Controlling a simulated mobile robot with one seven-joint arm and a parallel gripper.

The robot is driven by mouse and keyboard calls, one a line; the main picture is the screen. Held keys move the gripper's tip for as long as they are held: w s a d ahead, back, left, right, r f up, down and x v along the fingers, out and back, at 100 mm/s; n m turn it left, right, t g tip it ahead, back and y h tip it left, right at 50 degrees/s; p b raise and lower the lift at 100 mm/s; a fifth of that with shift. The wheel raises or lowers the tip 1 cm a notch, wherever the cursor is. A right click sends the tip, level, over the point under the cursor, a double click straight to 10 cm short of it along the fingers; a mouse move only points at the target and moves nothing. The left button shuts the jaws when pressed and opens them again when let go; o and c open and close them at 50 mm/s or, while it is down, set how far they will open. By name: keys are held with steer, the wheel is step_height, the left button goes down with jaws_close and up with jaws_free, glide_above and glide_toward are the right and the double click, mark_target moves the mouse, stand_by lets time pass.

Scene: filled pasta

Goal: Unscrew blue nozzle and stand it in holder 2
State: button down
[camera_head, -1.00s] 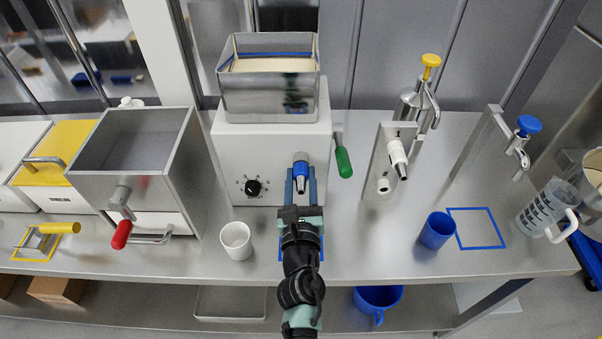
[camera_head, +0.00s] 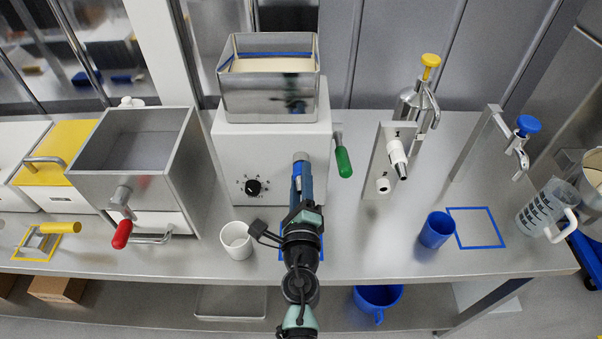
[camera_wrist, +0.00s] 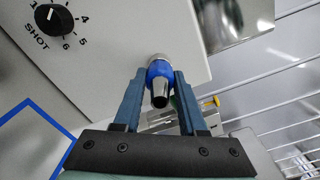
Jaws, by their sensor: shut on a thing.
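The blue nozzle (camera_wrist: 161,69) has a blue collar and a dark metal tip. It sits at the machine's front outlet, its collar close against the white face; I cannot tell how far it is unscrewed. It also shows in the head view (camera_head: 301,160), partly covered by my fingers. My gripper (camera_wrist: 160,82) has its blue fingers on either side of the nozzle and is shut on it. An upright metal plate (camera_head: 377,157) to the right carries a white-collared nozzle (camera_head: 397,158) and a lower white fitting (camera_head: 383,186).
The white machine (camera_head: 228,160) has a dial (camera_head: 253,187) and a green-handled lever (camera_head: 343,162) beside the outlet. A white cup (camera_head: 236,240) stands left of my arm. A blue cup (camera_head: 436,230) stands to the right. Bench between my arm and the blue cup is clear.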

steer(key=n, duration=0.4)
steer(key=n, duration=0.3)
steer(key=shift+c, duration=1.9)
jaws_free()
